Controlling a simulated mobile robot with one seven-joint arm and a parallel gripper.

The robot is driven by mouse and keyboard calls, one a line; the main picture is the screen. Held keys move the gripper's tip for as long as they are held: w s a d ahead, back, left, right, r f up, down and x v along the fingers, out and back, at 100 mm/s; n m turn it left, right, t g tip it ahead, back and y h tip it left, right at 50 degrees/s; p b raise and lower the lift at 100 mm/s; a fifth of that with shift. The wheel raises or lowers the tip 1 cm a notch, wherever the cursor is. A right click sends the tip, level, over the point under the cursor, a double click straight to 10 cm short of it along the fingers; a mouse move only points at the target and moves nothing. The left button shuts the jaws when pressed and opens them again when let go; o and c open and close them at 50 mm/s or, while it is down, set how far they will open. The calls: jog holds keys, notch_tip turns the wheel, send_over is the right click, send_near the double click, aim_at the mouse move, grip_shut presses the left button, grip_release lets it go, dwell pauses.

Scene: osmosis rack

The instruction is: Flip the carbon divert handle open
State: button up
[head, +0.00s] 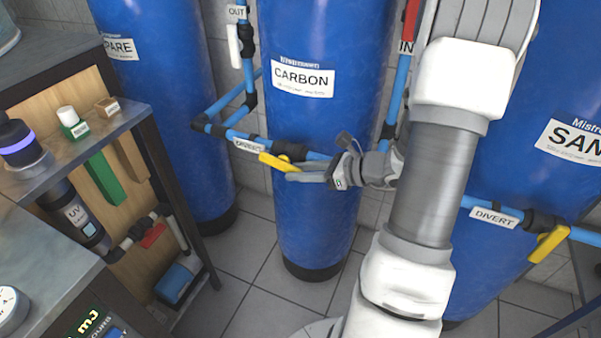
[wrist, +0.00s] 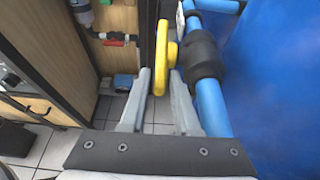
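The carbon divert handle is a yellow lever (head: 275,162) on the blue pipe in front of the blue CARBON tank (head: 322,110), just right of a white DIVERT label (head: 248,146). In the head view it lies roughly along the pipe. My gripper (head: 292,176) reaches in from the right, its fingers at the handle's right end. In the wrist view the yellow handle (wrist: 165,55) stands upright in the picture, its lower end between the tips of my gripper (wrist: 160,78). The fingers are apart, with a visible gap; I cannot tell whether either touches the handle.
Another yellow handle (head: 549,244) sits on the divert pipe at right, by the SAN-labelled tank (head: 572,140). A shelf unit (head: 150,115) with small boxes and a UV unit stands at left. A blue pipe (wrist: 212,105) runs close beside my right finger. Tiled floor (head: 245,270) is clear.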

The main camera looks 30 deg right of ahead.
grip_shut()
jog(key=r+p, duration=0.1)
jog(key=p, duration=0.2)
jog(key=shift+a+r+g+h, duration=0.1)
jog(key=shift+g+h, duration=0.2)
jog(key=shift+g, duration=0.1)
jog(key=shift+r+g+h+p, duration=0.1)
jog(key=shift+g+h+p, duration=0.25)
jog(key=shift+p, duration=0.5)
jog(key=shift+g+p, duration=0.25)
jog(key=shift+p, duration=0.1)
grip_release()
